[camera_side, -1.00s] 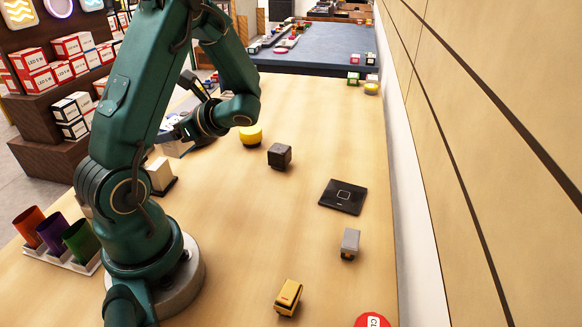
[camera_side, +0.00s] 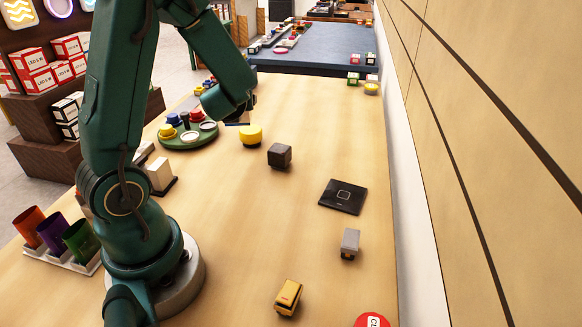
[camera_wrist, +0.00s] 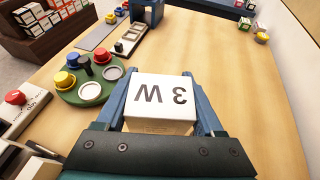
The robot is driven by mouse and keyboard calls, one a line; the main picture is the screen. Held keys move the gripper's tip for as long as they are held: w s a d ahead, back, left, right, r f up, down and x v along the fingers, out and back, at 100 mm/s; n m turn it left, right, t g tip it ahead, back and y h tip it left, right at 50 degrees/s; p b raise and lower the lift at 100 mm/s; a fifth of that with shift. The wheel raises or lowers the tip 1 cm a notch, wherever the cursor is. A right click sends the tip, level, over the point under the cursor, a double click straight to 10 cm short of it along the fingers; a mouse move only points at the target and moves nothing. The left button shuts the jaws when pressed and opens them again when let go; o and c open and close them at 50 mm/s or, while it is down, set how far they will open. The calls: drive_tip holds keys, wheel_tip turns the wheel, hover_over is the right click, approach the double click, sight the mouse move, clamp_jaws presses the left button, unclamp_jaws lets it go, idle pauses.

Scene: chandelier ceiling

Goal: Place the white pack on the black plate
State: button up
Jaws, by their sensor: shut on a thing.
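The white pack (camera_wrist: 162,98), a box with "3 W" printed on top, sits between the two blue fingers of my gripper (camera_wrist: 160,84) in the wrist view. The gripper is shut on it. In the side view the arm's forearm and wrist hide the pack and most of the gripper, beside the yellow cylinder. The black plate (camera_side: 343,196), a flat dark square with a small outlined square on it, lies on the right part of the table, apart from the gripper. The plate is not visible in the wrist view.
A green round tray (camera_side: 187,144) with colored knobs stands left of the yellow cylinder (camera_side: 251,135). A dark cube (camera_side: 279,155) stands between the cylinder and plate. A grey block (camera_side: 350,243) and yellow toy (camera_side: 288,297) are nearer the front.

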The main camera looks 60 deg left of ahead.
drive_tip(key=w+d+m+t+h, duration=0.3)
drive_tip(key=w+d+m+t, duration=0.1)
drive_tip(key=w+d, duration=0.15)
drive_tip(key=m+t+h, duration=0.2)
drive_tip(key=m+h, duration=0.2)
hover_over(349, 188)
drive_tip(key=f, duration=0.6)
drive_tip(key=shift+a+f, duration=0.2)
drive_tip(key=shift+f, duration=0.15)
drive_tip(key=shift+w+d+f, duration=0.1)
drive_tip(key=shift+d+f, duration=0.1)
drive_tip(key=shift+f, duration=1.9)
drive_tip(key=shift+f, duration=0.15)
drive_tip(key=o, duration=1.4)
